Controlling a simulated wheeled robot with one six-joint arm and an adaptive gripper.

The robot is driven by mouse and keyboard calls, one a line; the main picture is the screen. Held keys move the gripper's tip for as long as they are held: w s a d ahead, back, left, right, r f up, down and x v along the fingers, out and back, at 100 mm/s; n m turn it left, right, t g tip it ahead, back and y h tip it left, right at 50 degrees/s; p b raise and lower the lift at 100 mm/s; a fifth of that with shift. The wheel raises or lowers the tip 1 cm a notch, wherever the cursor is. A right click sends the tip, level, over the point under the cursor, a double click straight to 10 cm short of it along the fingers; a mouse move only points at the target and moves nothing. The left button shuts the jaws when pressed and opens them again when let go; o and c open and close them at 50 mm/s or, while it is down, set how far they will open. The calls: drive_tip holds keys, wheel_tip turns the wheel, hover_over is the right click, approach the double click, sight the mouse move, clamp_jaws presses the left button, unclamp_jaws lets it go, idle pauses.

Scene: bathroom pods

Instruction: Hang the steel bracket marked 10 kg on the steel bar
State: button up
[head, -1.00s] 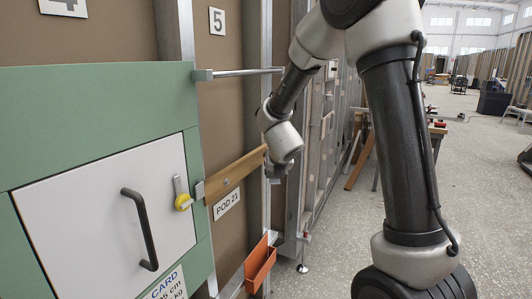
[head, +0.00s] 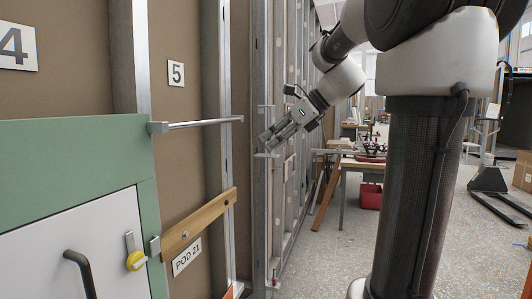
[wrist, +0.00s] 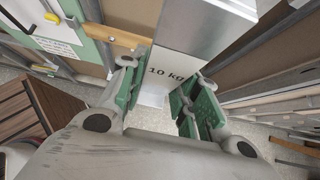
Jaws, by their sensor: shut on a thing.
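The steel bracket (wrist: 205,28) is a flat silver piece with a white plate marked "10 kg". In the wrist view it sits between the green finger pads of my gripper (wrist: 158,98), which is shut on it. In the head view my gripper (head: 270,141) is right of and slightly lower in the picture than the steel bar, with a clear gap between them. The bracket's full shape is hard to make out there. The steel bar (head: 205,122) is a thin horizontal rod below the "5" sign, and nothing hangs on it.
A wooden rail (head: 200,220) runs below the bar, above the "POD 21" sign (head: 187,256). A green panel (head: 75,160) with a white door and yellow latch (head: 136,261) stands left. Metal wall studs (head: 224,80) flank the bar.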

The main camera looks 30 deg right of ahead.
drive_tip(key=shift+a+r, duration=0.1)
drive_tip(key=shift+r, duration=0.05)
drive_tip(key=w+a+f, duration=0.3)
drive_tip(key=w+a, duration=0.8)
idle(1.2)
drive_tip(key=shift+a, duration=0.1)
drive_tip(key=o, duration=1.2)
